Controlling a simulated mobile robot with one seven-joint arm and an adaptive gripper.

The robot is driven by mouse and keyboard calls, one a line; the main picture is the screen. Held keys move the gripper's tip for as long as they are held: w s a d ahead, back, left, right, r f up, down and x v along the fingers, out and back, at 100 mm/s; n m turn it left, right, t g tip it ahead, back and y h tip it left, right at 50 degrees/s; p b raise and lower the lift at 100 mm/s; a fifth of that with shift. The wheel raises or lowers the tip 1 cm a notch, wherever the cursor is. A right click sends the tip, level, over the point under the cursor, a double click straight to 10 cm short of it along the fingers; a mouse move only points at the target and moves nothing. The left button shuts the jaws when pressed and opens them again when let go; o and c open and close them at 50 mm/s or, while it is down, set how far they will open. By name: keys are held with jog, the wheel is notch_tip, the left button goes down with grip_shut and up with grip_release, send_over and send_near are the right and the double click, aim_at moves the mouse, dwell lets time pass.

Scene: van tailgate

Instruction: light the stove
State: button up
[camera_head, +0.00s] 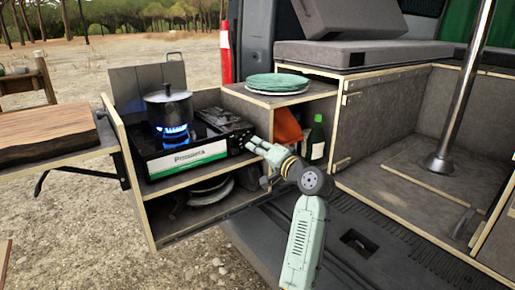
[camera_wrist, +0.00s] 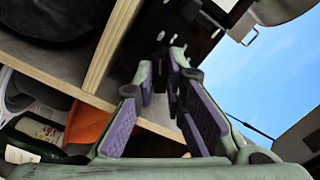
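The camp stove (camera_head: 187,157) stands on the pull-out wooden shelf, its black top above a white and green front panel. Blue flame (camera_head: 174,133) burns under a lidded grey pot (camera_head: 168,106) on its left burner. My gripper (camera_head: 252,144) reaches in from the right, with its fingertips at the stove's right front end, where the control would be. In the wrist view the two purple-padded fingers (camera_wrist: 163,72) converge with a narrow gap between their tips, near the dark stove body. The control itself is hidden, so I cannot tell whether the fingers hold it.
Green plates (camera_head: 277,83) are stacked on the cabinet top right of the stove. Below them are an orange cloth (camera_head: 287,127) and a green bottle (camera_head: 315,139). A pan (camera_head: 211,190) lies under the stove. A wooden board (camera_head: 45,134) is at left; a metal post (camera_head: 460,90) stands right.

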jog(key=o, duration=0.4)
jog(key=v, duration=1.2)
